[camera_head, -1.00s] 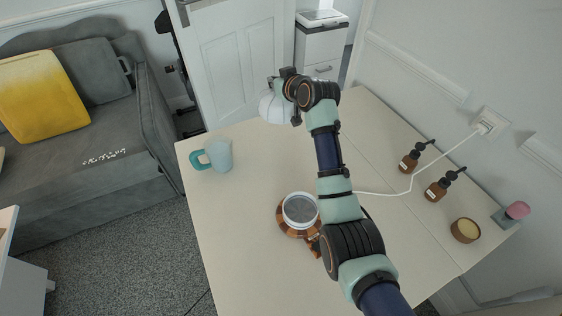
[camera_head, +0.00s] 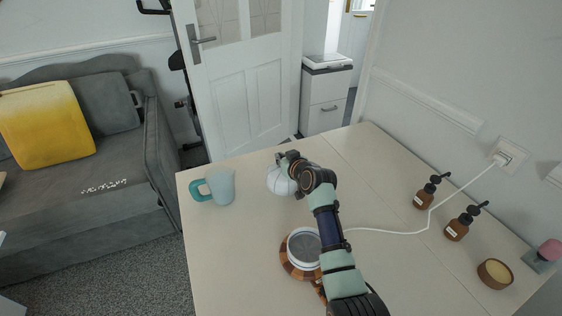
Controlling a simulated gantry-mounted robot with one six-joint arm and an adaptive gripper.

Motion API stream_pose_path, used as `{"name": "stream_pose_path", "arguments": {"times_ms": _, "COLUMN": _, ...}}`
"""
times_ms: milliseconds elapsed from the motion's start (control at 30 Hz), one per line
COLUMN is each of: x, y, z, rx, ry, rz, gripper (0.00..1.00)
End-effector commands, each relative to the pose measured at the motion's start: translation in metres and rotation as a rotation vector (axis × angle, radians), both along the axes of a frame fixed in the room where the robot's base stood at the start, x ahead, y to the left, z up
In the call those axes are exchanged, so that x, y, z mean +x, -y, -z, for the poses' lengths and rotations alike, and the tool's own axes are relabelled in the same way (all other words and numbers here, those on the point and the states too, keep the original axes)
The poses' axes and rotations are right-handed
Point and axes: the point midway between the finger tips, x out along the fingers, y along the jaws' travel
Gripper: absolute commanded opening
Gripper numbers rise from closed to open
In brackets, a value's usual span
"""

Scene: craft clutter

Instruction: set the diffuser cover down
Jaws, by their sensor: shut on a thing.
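The diffuser cover (camera_head: 279,182) is a white, ribbed, rounded shell. My gripper (camera_head: 283,162) is shut on its top, reaching it from above. The cover is over the far part of the table, right of the mug; I cannot tell whether its lower edge touches the tabletop. My gripper's wrist hides its right side. The open diffuser base (camera_head: 291,251), white-rimmed with a grey inside, sits on a striped wooden coaster (camera_head: 288,266) nearer to me, partly hidden by my arm.
A pale blue mug with a teal handle (camera_head: 221,187) stands left of the cover. Two brown pump bottles (camera_head: 425,194) (camera_head: 459,225), a candle jar (camera_head: 495,273) and a pink-topped item (camera_head: 548,251) are at the right. A white cable (camera_head: 400,232) runs to the wall socket (camera_head: 509,155). The table's front left is bare.

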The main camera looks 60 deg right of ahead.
Motion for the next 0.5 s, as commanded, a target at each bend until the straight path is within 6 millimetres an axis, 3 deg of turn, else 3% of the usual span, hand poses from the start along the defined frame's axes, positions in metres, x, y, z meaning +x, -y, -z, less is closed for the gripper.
{"name": "stream_pose_path", "arguments": {"times_ms": 267, "x": 0.0001, "y": 0.0, "z": 0.002, "rx": 0.0, "ry": 0.0, "rz": 0.0, "gripper": 0.0}}
{"name": "stream_pose_path", "arguments": {"times_ms": 300, "x": 0.0, "y": 0.0, "z": 0.0016, "rx": 0.001, "ry": -0.001, "rz": 0.0, "gripper": 0.13}}
{"name": "stream_pose_path", "arguments": {"times_ms": 467, "x": 0.0001, "y": -0.0001, "z": 0.0011, "rx": 0.001, "ry": -0.001, "rz": 0.0, "gripper": 0.39}}
{"name": "stream_pose_path", "arguments": {"times_ms": 500, "x": 0.0001, "y": -0.0001, "z": 0.0011, "rx": 0.001, "ry": -0.001, "rz": 0.0, "gripper": 0.39}}
